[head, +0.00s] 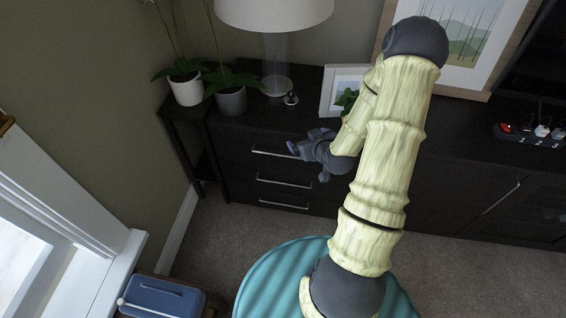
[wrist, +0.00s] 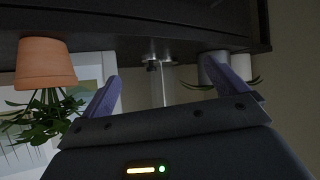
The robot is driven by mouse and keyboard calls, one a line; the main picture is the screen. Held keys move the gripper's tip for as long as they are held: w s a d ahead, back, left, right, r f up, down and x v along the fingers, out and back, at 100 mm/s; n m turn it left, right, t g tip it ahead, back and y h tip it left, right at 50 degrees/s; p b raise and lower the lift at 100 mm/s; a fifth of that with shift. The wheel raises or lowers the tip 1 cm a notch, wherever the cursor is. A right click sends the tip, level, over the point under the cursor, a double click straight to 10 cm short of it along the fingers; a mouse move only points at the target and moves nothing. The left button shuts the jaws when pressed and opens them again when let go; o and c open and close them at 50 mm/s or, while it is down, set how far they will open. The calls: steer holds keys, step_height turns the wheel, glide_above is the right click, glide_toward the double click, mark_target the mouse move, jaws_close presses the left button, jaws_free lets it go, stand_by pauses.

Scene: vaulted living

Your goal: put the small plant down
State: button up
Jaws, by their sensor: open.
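The small plant (wrist: 43,66) has green leaves in a terracotta pot. It stands on the dark cabinet top (wrist: 115,28), which appears upside down in the wrist view. In the head view only some leaves of the small plant (head: 347,98) show, in front of a small picture frame; my arm hides the rest. My gripper (head: 305,142) is open and empty at the cabinet's front edge, to the left of the plant and apart from it. Its two spread fingers also show in the wrist view (wrist: 170,84), with nothing between them.
A lamp (head: 276,60), a small dark object (head: 291,98), a grey pot (head: 231,100) and a white pot (head: 187,90) with plants stand at the back left. A small picture frame (head: 329,92) is behind the plant. A power strip (head: 530,134) lies at right.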

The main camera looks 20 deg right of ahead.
steer(key=s+a+r+m+g, duration=0.1)
steer(key=s+a+r+g, duration=0.7)
steer(key=s+a+r, duration=0.6)
steer(key=shift+s+a+r+g, duration=0.15)
steer(key=shift+s+a+g, duration=0.15)
steer(key=shift+s, duration=0.6)
